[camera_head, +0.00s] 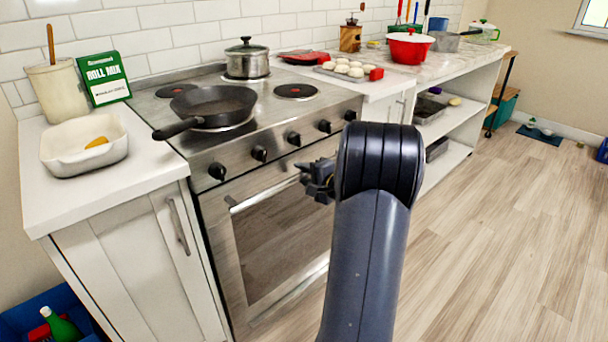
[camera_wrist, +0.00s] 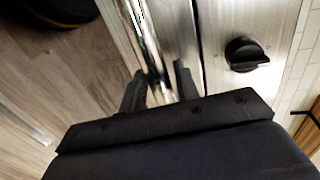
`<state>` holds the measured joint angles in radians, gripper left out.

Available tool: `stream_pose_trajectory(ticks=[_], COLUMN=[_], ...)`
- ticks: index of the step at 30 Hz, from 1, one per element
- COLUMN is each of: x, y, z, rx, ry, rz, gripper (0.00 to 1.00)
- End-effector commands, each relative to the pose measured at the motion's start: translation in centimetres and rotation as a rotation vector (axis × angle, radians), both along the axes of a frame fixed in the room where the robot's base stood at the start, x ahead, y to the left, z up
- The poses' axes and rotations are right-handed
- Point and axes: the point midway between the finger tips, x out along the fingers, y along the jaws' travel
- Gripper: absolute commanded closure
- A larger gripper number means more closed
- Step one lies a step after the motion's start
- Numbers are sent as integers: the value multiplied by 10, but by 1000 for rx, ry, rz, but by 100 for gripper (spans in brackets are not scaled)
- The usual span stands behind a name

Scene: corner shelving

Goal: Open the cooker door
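The cooker (camera_head: 215,145) stands against the tiled wall, and its door (camera_head: 280,245) with a dark window is shut. A metal bar handle (camera_head: 262,193) runs along the door's top edge. My gripper (camera_head: 312,178) is at the handle's right end, which it partly hides. In the wrist view my gripper (camera_wrist: 160,88) has its two fingers apart, one on each side of the handle (camera_wrist: 150,45). A gap seems to show between the fingers and the bar; I cannot tell whether either touches it.
Black knobs (camera_head: 259,153) line the cooker front just above the handle; one knob (camera_wrist: 245,54) is near my gripper. A frying pan (camera_head: 210,108) and a pot (camera_head: 247,60) stand on the hob.

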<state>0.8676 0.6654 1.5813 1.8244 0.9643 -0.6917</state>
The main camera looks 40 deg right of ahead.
Motion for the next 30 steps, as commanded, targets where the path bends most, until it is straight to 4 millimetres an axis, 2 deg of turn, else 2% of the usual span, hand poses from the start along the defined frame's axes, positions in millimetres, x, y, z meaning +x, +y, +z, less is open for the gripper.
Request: stream_pose_trajectory(ticks=[1, 11, 23, 26, 30], x=[0, 0, -3, -11, -32], y=[0, 0, -2, -6, -17], z=[0, 0, -2, -4, -10], rx=[0, 0, 0, 2, 5], ry=[0, 0, -3, -14, -49], rz=[0, 0, -1, -2, -5], gripper=[74, 100, 100, 100, 100])
